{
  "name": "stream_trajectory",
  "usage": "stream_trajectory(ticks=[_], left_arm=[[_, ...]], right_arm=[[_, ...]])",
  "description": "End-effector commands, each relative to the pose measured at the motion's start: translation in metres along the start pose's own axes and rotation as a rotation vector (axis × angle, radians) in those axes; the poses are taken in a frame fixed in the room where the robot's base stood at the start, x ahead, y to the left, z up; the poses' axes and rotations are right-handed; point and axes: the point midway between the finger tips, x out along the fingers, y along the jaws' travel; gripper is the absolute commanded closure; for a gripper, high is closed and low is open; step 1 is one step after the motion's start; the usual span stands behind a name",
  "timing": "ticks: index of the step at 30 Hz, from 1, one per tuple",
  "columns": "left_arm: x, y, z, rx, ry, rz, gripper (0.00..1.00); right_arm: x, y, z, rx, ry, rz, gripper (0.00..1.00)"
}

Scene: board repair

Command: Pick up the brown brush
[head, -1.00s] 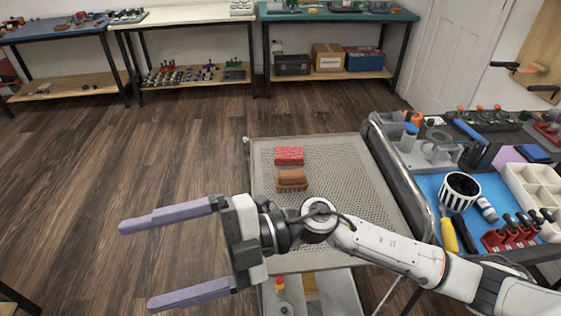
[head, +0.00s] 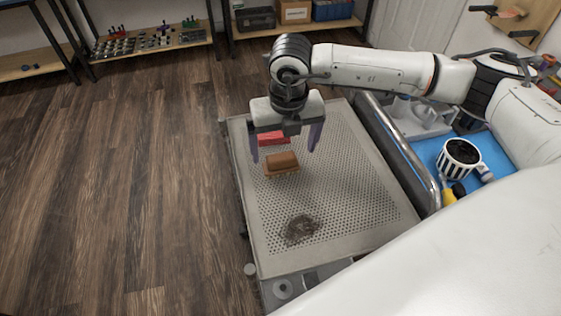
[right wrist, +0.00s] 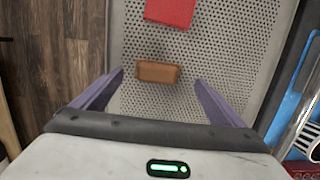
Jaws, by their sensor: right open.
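The brown brush (head: 282,162) lies on the perforated metal tray top of a cart. In the right wrist view the brush (right wrist: 158,72) shows between and just beyond the fingertips, with clear space on both sides. My right gripper (head: 285,152) is open and empty, its purple fingers pointing down over the cart near the brush. In the head view the fingers appear on either side of the brush; I cannot tell the exact height gap. My left gripper is not in view.
A red block (head: 273,138) lies just behind the brush, partly behind my gripper. A dark grimy patch (head: 300,229) is nearer on the perforated top (head: 360,205). A striped mug (head: 459,158) stands on the blue surface at right.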

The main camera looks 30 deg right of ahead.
Motion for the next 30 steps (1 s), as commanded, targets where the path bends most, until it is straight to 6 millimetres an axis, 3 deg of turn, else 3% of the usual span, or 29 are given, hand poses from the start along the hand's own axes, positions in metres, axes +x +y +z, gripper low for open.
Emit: stream_trajectory(ticks=[5, 12, 21, 22, 30], left_arm=[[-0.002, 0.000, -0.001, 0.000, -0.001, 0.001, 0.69], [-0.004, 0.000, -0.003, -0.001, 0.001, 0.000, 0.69], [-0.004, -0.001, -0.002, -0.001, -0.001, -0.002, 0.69], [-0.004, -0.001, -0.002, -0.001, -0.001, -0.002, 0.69], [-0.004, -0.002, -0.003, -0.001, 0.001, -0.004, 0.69]], right_arm=[[0.015, 0.002, -0.001, -0.002, 0.003, 0.000, 0.08], [0.049, 0.004, -0.002, 0.000, 0.003, 0.001, 0.08], [0.056, 0.004, -0.002, -0.001, 0.000, 0.003, 0.08], [0.056, 0.004, -0.002, -0.001, 0.001, 0.003, 0.09], [0.055, 0.004, -0.002, -0.001, 0.001, 0.003, 0.53]])
